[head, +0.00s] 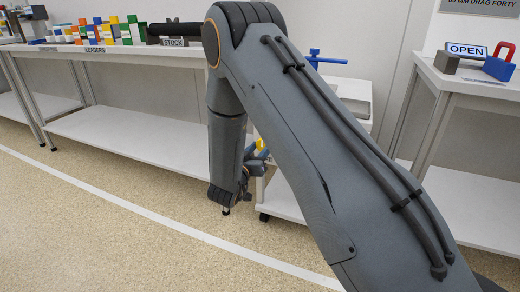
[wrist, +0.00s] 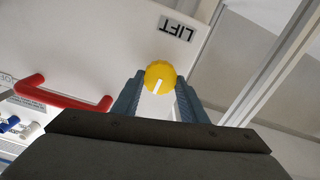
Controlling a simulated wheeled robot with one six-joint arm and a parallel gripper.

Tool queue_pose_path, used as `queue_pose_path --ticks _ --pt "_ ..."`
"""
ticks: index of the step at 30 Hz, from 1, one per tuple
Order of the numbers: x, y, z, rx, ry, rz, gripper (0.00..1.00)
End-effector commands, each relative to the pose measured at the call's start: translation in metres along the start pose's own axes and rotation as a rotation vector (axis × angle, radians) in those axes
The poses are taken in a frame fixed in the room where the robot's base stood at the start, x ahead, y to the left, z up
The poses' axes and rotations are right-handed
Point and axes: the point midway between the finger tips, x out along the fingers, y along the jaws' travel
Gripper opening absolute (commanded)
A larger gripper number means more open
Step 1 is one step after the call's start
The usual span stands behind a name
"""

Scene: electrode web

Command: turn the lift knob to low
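The lift knob (wrist: 160,76) is round and yellow with a white pointer line, on a pale panel beside a black-on-grey LIFT label (wrist: 178,29) in the wrist view. The white line runs from its middle toward the lower left edge. My gripper (wrist: 160,84) has one blue finger on each side of the knob, close to its edges. I cannot tell whether the fingers touch it. In the head view my gripper (head: 260,160) is low beside a white cabinet (head: 285,200), and my arm hides much of it. No low marking is readable.
A red handle (wrist: 65,92) stands out from the panel left of the knob. Blue and white parts (wrist: 18,127) lie farther left. Benches with coloured blocks (head: 105,32) stand at the back left. A bench with an OPEN sign (head: 466,49) stands at right. The floor at left is clear.

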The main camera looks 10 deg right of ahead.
Motion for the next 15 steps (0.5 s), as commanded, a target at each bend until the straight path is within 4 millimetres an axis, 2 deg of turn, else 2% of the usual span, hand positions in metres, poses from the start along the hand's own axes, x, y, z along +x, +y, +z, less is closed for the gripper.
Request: queue_pose_path --ticks 1,3,15 --pt "-0.0001 0.0002 0.0000 0.000 0.000 0.001 0.29" --pt "-0.0002 0.0002 0.0001 0.000 0.000 0.001 0.17" --pt "-0.0008 0.0008 -0.0013 -0.067 -0.001 0.000 0.17"
